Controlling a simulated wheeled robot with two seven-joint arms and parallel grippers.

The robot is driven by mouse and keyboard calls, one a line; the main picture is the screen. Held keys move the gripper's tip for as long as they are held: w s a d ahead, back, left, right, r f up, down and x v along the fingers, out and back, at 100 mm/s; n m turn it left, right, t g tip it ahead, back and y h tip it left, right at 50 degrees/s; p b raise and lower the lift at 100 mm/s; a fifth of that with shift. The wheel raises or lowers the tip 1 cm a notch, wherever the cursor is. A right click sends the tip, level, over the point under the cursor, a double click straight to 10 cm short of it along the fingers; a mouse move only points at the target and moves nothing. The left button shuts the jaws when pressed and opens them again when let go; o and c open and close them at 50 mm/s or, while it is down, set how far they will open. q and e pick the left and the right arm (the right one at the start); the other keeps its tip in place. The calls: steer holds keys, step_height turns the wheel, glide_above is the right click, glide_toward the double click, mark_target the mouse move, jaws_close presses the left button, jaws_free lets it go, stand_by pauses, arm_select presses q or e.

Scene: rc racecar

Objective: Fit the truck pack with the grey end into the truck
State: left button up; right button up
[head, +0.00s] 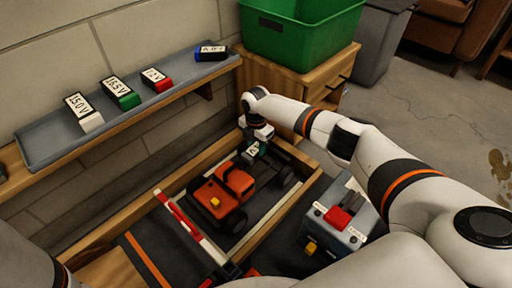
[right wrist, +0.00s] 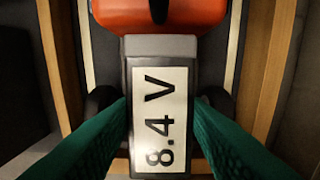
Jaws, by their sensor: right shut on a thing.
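The orange truck (head: 208,203) with black wheels stands inside a wood-edged bay on the floor. Its orange body (right wrist: 160,14) shows at the top of the right wrist view. My right gripper (right wrist: 160,130) has green fingers and is shut on a dark pack (right wrist: 138,108) labelled 8.4 V. The pack's grey end (right wrist: 160,46) points at the orange body and meets its edge in the picture; whether it is seated cannot be told. In the head view my right gripper (head: 258,147) is over the truck's rear bed. My left gripper is out of view.
A grey wall shelf (head: 52,146) holds a white pack (head: 85,112), a green pack (head: 120,92), a red pack (head: 156,80) and a blue pack (head: 211,53). A red-and-white bar (head: 190,228) crosses the bay's near side. A grey box (head: 338,228) stands right. A green bin (head: 300,32) stands behind.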

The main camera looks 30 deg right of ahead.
steer(key=shift+g+y, duration=0.3)
steer(key=shift+y, duration=0.5)
steer(key=shift+d+f+b, duration=0.1)
steer(key=shift+f+b, duration=3.4)
steer(key=shift+b, duration=0.55)
steer(key=shift+f+b, duration=0.75)
steer(key=shift+f, duration=0.4)
steer(key=o, duration=1.3)
steer(key=r+p, duration=0.2)
steer(key=r, duration=0.2)
steer(key=d+r+p, duration=0.1)
steer(key=r+p, duration=0.2)
steer(key=r, duration=0.1)
steer(key=r+p, duration=0.3)
steer(key=r, duration=0.1)
steer(key=shift+w+d, duration=0.3)
steer(key=shift+f, duration=0.1)
